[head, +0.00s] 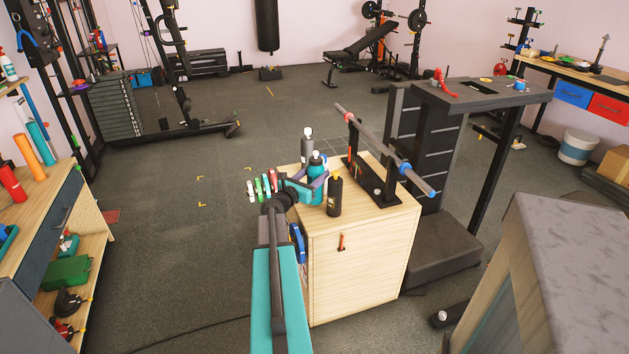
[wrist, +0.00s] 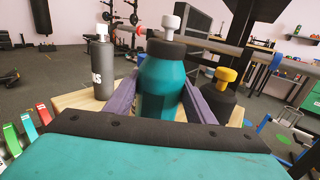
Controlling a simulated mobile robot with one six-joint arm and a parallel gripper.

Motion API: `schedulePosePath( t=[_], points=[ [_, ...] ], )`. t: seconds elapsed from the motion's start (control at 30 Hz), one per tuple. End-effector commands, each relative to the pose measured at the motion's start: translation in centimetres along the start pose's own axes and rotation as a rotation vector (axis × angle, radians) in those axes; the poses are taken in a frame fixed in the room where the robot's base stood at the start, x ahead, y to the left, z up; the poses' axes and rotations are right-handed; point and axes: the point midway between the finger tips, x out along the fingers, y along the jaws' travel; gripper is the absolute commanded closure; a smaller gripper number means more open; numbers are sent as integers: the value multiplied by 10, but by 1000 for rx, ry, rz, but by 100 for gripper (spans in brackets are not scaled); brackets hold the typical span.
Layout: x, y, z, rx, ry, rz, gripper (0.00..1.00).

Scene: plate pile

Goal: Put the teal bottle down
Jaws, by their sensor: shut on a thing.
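The teal bottle (wrist: 160,88) has a dark collar and a white cap. In the wrist view it stands upright between the purple fingers of my gripper (wrist: 150,100), which is shut on it. In the head view the teal bottle (head: 316,181) is at the left part of the wooden cabinet top (head: 371,215), with my gripper (head: 308,186) around it. I cannot tell whether its base touches the top; the base is hidden in the wrist view.
A grey bottle with a white cap (head: 307,146) stands behind, and a black bottle with a yellow cap (head: 334,196) stands close at right. A rack with a bar (head: 376,160) fills the cabinet's right side. Colored clips (head: 262,185) hang at the left edge.

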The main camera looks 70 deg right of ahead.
Motion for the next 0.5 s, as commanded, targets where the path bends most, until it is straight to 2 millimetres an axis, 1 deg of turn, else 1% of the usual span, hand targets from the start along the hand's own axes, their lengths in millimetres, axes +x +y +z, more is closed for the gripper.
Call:
schedulePosePath(
  t=[0.03,0.1,0.5],
  points=[
    [0,0,9,1,-2,0,81],
    [-4,-1,15,2,-1,0,81],
    [-60,-16,18,-1,0,1,81]
  ],
)
